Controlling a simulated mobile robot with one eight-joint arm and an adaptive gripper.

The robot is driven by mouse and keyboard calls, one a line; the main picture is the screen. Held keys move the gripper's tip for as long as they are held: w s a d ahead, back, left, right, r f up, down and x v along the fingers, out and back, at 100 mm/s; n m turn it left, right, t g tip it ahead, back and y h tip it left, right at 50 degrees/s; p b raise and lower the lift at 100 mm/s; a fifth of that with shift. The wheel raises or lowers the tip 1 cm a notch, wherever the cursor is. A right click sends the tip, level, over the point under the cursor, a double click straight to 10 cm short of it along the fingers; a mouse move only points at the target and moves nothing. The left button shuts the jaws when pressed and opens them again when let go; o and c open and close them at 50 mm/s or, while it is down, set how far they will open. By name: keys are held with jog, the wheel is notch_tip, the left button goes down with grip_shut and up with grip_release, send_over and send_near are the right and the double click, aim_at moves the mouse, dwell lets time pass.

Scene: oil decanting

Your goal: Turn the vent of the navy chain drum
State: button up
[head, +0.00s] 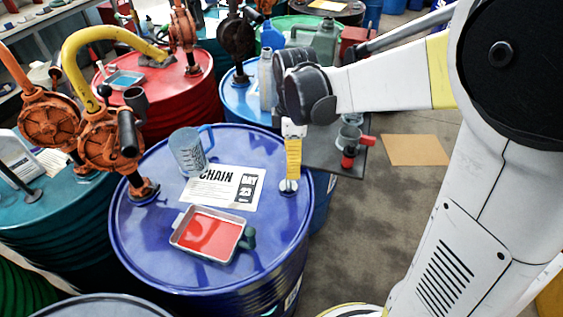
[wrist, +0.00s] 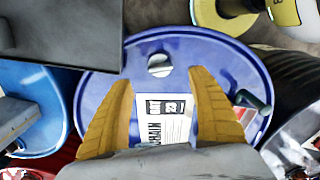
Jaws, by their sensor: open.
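In the wrist view the drum top (wrist: 100,85) lies below, and the vent (wrist: 159,65) shows between and slightly beyond the fingertips. My gripper (wrist: 160,77) is open and empty. Whether a finger touches the cap I cannot tell.
A red-filled tray (head: 208,234) and a clear measuring jug (head: 190,152) sit on the drum top. An orange hand pump (head: 108,140) rises at its left. A dark shelf (head: 345,158) with a red-handled fitting stands close behind the gripper.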

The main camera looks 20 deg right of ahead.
aim_at(291, 181)
notch_tip(291, 181, down, 9)
jog(key=b, duration=0.3)
jog(key=shift+r, duration=0.15)
jog(key=c, duration=1.2)
